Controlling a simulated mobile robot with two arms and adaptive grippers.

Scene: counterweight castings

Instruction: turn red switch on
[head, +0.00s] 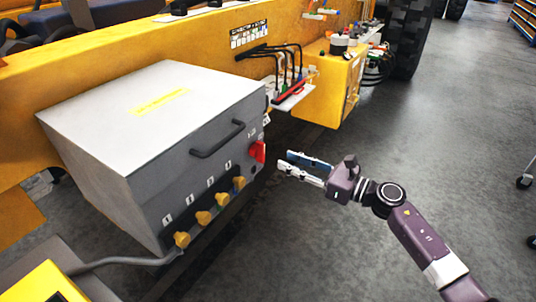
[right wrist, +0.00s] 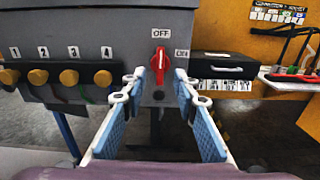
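The red switch (head: 258,151) is on the front panel of the grey box (head: 192,177), at its right end. In the right wrist view the red switch (right wrist: 160,62) stands upright under an OFF label (right wrist: 161,33); a second label to its right is too small to read surely. My right gripper (head: 285,161) is open and empty, just in front of the switch. In the right wrist view my right gripper (right wrist: 160,80) has its blue-padded fingers on either side of the switch, apart from it. My left gripper is not in view.
Several yellow knobs (head: 203,218) line the panel's lower edge, left of the switch. A dark handle (head: 217,140) sticks out above them. A yellow beam (head: 120,55) runs behind the box, with cables (head: 283,62) at right.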

